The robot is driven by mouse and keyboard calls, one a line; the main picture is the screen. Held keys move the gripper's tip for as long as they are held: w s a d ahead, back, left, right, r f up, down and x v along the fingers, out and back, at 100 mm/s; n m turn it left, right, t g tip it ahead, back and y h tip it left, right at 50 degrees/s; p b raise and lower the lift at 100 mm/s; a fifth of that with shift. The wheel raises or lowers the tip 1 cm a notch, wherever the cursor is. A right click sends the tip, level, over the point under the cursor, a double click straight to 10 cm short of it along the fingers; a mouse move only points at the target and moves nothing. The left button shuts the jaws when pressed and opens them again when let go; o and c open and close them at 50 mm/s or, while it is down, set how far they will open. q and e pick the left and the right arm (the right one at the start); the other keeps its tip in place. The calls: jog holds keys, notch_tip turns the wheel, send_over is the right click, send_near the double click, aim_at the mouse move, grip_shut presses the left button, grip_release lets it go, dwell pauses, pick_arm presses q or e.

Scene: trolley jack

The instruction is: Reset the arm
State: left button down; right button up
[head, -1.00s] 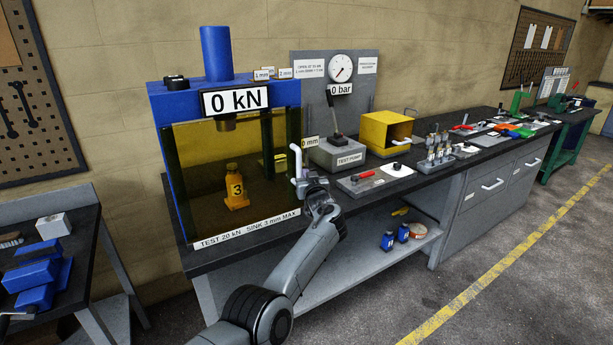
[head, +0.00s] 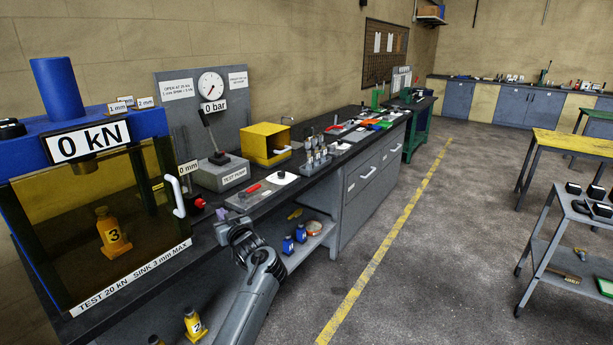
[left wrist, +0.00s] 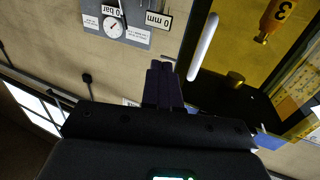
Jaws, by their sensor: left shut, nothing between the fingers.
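My left arm comes in from the bottom of the head view. Its left gripper (head: 224,215) is in front of the bench edge, right of the press door's white handle (head: 176,197) and apart from it. In the left wrist view the fingers (left wrist: 161,72) are together with nothing between them, and the handle (left wrist: 203,46) is beside them to the right. The blue press (head: 88,125) reads 0 kN. Its tinted door is closed over a yellow bottle jack (head: 112,233) marked 3. My right gripper is not in view.
The bench holds a test pump (head: 220,173) with a gauge at 0 bar, a yellow box (head: 265,145) and several small parts. Yellow jacks (head: 194,324) and blue bottles (head: 288,245) are on the lower shelf. A trolley (head: 575,235) stands right, with open floor between.

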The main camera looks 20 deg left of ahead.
pick_arm(q)
jog(key=s+a+f+m+g, duration=0.1)
jog(key=s+f, duration=0.2)
jog(key=f, duration=0.7)
jog(key=s+f+m, duration=0.2)
jog(key=s+f, duration=0.2)
jog(key=f, duration=0.6)
jog(key=s+f+m+h, duration=0.3)
jog(key=s+f, duration=1.1)
jog(key=s+d+f+m+h, duration=0.35)
jog(key=s+d+f, duration=0.25)
jog(key=s, duration=0.3)
jog(key=s+d+r+m+h, duration=0.2)
jog(key=s+d+h, duration=0.4)
jog(key=s+d, duration=0.45)
jog(key=s+d+r+m+g+h, duration=0.25)
jog(key=s+d+r+g, duration=0.25)
jog(key=s+d+r, duration=0.5)
notch_tip(320, 180, up, 37)
jog(key=w+d+p, duration=0.1)
jog(key=d+p, duration=0.1)
jog(key=p, duration=3.3)
jog(key=shift+w+n+p, duration=0.3)
jog(key=shift+p, duration=0.1)
